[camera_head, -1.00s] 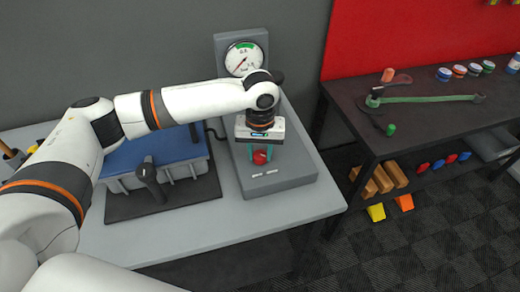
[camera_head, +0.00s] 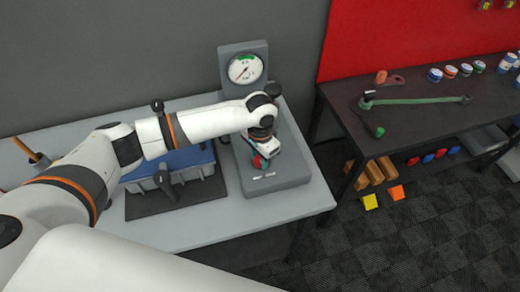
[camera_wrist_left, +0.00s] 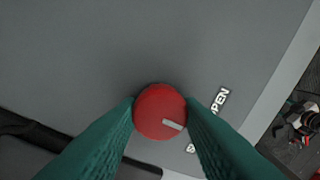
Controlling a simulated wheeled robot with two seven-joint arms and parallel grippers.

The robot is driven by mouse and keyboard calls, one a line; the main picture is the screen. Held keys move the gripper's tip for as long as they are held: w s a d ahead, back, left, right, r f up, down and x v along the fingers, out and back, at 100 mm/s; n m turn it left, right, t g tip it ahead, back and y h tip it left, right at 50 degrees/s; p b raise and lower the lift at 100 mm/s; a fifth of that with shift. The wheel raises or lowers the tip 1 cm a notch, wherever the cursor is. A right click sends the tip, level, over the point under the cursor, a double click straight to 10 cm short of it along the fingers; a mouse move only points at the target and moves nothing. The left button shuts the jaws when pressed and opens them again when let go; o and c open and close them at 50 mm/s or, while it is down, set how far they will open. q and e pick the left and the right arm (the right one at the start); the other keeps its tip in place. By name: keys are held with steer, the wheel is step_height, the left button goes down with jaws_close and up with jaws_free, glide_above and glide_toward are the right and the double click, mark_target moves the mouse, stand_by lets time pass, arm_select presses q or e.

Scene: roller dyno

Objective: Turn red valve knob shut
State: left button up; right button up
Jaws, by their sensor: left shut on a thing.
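The red valve knob (camera_wrist_left: 158,108) sits on the grey gauge stand (camera_head: 290,178). In the head view the gripper hides part of the knob. The dial gauge (camera_head: 245,69) stands on the upright back of the stand. My right gripper is not in view.
A blue-lidded grey case (camera_head: 200,182) with dark handles stands left of the stand on the light table (camera_head: 200,232). A dark bench (camera_head: 430,115) on the right holds a green-handled tool (camera_head: 420,100) and small cans.

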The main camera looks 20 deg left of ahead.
mark_target(260, 159)
arm_select(q)
steer(key=m+p, duration=0.2)
steer(key=m, duration=0.2)
steer(key=shift+r+m, duration=0.1)
steer(key=shift+m, duration=0.2)
steer(key=shift+m+p, duration=0.75)
steer(key=shift+m, duration=1.15)
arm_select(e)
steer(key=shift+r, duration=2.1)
arm_select(q)
steer(key=o, duration=1)
steer(key=shift+c, duration=0.2)
step_height(260, 159, up, 12)
steer(key=b, duration=0.3)
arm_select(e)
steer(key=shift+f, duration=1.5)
